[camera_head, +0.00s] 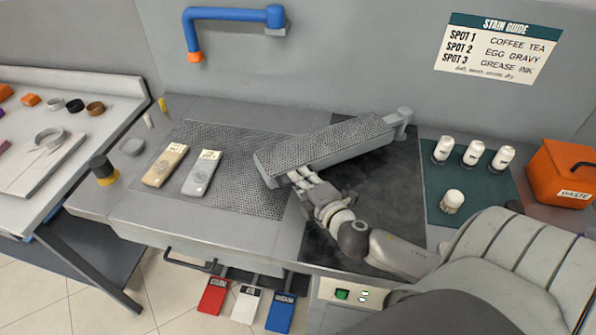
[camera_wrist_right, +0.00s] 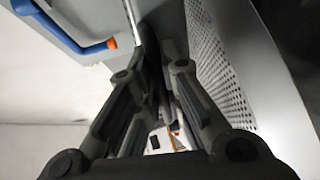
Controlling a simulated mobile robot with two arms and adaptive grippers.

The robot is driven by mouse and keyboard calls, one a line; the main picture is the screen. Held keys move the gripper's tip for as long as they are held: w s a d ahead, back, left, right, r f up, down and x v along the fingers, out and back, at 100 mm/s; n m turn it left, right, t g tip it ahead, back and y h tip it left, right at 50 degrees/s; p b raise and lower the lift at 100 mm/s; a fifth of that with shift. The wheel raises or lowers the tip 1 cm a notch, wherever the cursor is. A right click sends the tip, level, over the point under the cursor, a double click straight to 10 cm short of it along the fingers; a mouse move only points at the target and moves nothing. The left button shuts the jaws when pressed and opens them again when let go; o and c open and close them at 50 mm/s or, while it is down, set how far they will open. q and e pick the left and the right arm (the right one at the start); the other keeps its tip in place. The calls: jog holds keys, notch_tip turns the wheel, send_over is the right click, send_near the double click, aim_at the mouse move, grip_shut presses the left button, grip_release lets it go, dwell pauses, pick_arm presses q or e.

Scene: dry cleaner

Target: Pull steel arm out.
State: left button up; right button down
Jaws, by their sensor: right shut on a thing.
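The steel arm (camera_head: 335,140) is a long grey bar with a perforated top, in the middle of the worktop in the head view. It runs from a post at its right end down to a wide left end, slanting across the table. In the right wrist view its perforated side (camera_wrist_right: 218,65) fills the right. My right gripper (camera_head: 297,177) is shut on the steel arm near its left end, at the near edge. The fingers (camera_wrist_right: 165,75) hide the exact contact. My left gripper is not in view.
A beige block (camera_head: 165,165) and a grey block (camera_head: 203,172) lie left of the steel arm on a perforated panel (camera_head: 250,203). White bottles (camera_head: 474,152) stand on a green mat at right, near an orange waste bin (camera_head: 563,170). A blue spout (camera_head: 235,14) hangs on the wall.

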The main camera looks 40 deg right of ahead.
jog(key=shift+s+f, duration=0.15)
jog(key=shift+f, duration=0.1)
jog(key=c, duration=2)
grip_release()
jog(key=o, duration=0.5)
jog(key=shift+s+r, duration=0.15)
jog(key=shift+s, duration=0.15)
jog(key=shift+c, duration=0.2)
jog(key=shift+s, duration=0.1)
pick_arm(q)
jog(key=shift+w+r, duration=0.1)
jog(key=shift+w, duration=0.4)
pick_arm(e)
jog(key=v, duration=1.2)
